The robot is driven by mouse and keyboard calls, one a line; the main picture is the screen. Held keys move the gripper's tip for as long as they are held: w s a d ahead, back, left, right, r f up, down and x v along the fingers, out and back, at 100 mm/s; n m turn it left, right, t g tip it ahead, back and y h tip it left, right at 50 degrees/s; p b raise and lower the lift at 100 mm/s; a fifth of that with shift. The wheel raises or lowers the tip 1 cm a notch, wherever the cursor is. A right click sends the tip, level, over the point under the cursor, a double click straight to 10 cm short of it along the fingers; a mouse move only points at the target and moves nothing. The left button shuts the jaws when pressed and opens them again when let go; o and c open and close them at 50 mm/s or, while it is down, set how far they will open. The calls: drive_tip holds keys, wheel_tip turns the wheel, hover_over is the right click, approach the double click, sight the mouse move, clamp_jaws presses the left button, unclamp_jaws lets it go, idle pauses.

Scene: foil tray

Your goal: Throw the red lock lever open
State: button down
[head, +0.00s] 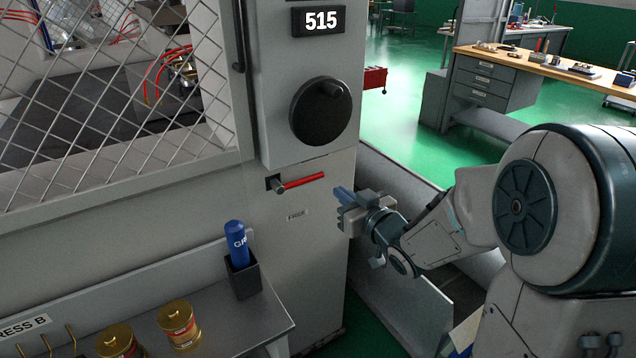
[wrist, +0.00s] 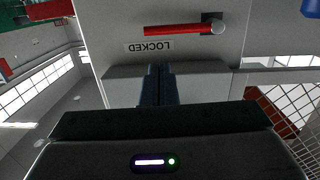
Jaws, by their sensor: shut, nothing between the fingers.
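The red lock lever (head: 305,181) lies nearly level on the grey machine front, below the black dial. Its pivot is at its left end in the head view, and its free end points right. In the wrist view the lever (wrist: 174,30) appears upside down, with a label (wrist: 150,46) reading LOCKED beside it. My gripper (head: 343,192) is to the right of the lever's free end, apart from it, with its fingers pointing at the machine. The wrist view shows its two dark fingers (wrist: 161,70) together, with nothing between them.
A black dial (head: 320,111) sits above the lever, under a 515 display (head: 318,20). A wire-mesh guard (head: 120,100) is at left. A shelf (head: 225,325) below holds brass tins (head: 179,323) and a blue bottle (head: 237,243) in a dark holder. A workbench (head: 540,65) stands behind.

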sight(317, 176)
drive_tip(key=shift+a+y, duration=0.25)
drive_tip(key=shift+y, duration=0.05)
drive_tip(key=x, duration=1)
drive_tip(key=shift+r, duration=0.15)
drive_tip(key=shift+d, duration=0.1)
